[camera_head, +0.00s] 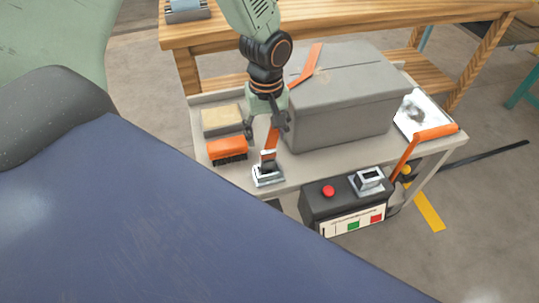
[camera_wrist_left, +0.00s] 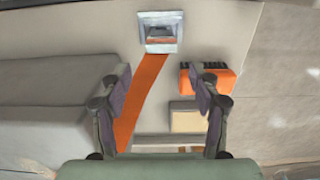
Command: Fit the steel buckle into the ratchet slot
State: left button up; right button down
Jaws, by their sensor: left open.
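The steel buckle (camera_head: 267,176) lies at the near edge of the grey cart top, at the end of an orange strap (camera_head: 268,152). In the left wrist view the buckle (camera_wrist_left: 160,32) shows ahead of the fingertips, with the strap running back between the fingers. My left gripper (camera_head: 267,128) is open and empty above the strap, short of the buckle; its fingers (camera_wrist_left: 163,78) are apart on both sides. A metal ratchet-like fitting (camera_head: 368,181) sits on a dark control box; I cannot make out its slot clearly. My right gripper is not in view.
A large grey case (camera_head: 340,100) stands right of my gripper. An orange brush (camera_head: 227,149) and a tan sponge-like block (camera_head: 221,120) lie to its left. The control box (camera_head: 345,208) has a red button (camera_head: 328,190). An orange bar or strap (camera_head: 405,157) slants beside it.

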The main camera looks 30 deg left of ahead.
aim_at(268, 151)
pick_arm(q)
jog(key=f+b, duration=0.1)
jog(key=f, duration=0.1)
jog(key=s+f, duration=0.1)
jog(key=f, duration=0.1)
jog(key=d+f+b, duration=0.1)
jog(key=f, duration=0.1)
jog(key=shift+s+d+f+b, duration=0.1)
jog(key=shift+s+f+b, duration=0.15)
jog(key=shift+s+b, duration=0.1)
jog(key=shift+f, duration=0.5)
jog(key=shift+w, duration=0.15)
jog(key=shift+r, duration=0.1)
jog(key=c, duration=1.3)
